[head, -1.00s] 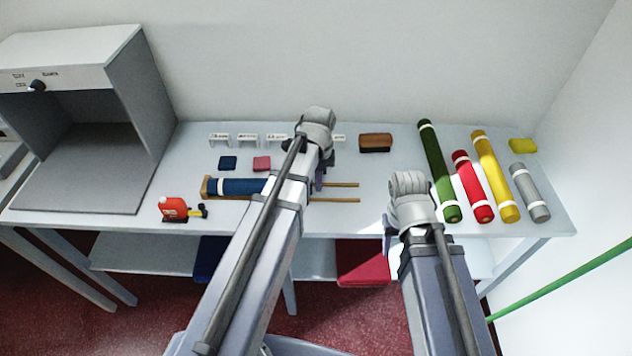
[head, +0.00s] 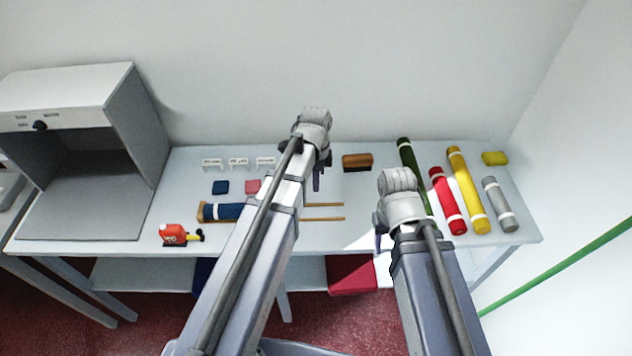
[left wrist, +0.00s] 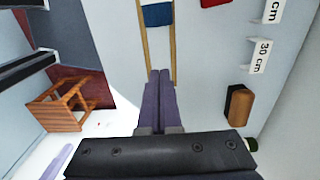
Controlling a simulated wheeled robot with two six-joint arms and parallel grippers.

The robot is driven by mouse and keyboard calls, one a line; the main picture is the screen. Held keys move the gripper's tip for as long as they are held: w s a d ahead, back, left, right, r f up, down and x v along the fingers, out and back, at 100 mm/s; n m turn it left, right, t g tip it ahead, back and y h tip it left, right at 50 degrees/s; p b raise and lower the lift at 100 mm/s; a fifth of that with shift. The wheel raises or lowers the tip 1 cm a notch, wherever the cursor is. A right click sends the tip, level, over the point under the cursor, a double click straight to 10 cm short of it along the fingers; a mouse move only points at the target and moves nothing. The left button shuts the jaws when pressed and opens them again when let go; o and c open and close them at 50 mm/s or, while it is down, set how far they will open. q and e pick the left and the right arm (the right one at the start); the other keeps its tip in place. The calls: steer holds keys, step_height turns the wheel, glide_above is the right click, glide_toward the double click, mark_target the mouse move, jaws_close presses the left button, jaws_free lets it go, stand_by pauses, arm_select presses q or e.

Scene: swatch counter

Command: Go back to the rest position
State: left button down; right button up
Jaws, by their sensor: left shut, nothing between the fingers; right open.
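My left gripper (head: 317,178) hangs above the counter (head: 330,231), over the right part of the wooden rails. In the left wrist view its two purple fingers (left wrist: 161,98) are together with nothing between them. My right gripper (head: 380,238) is near the counter's front edge, left of the fabric rolls. Its fingers are mostly hidden by its own wrist, and nothing shows held in it.
Green, red (head: 447,200), yellow (head: 468,190) and grey rolls lie at the right. A grey booth (head: 85,150) stands at the left. A brown block (head: 357,162) sits behind the grippers.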

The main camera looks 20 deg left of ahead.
arm_select(q)
steer(key=s+d+n+y, duration=0.1)
steer(key=s+d+n, duration=0.9)
steer(key=s, duration=0.4)
steer(key=shift+s+n, duration=0.35)
steer(key=shift+n, duration=0.15)
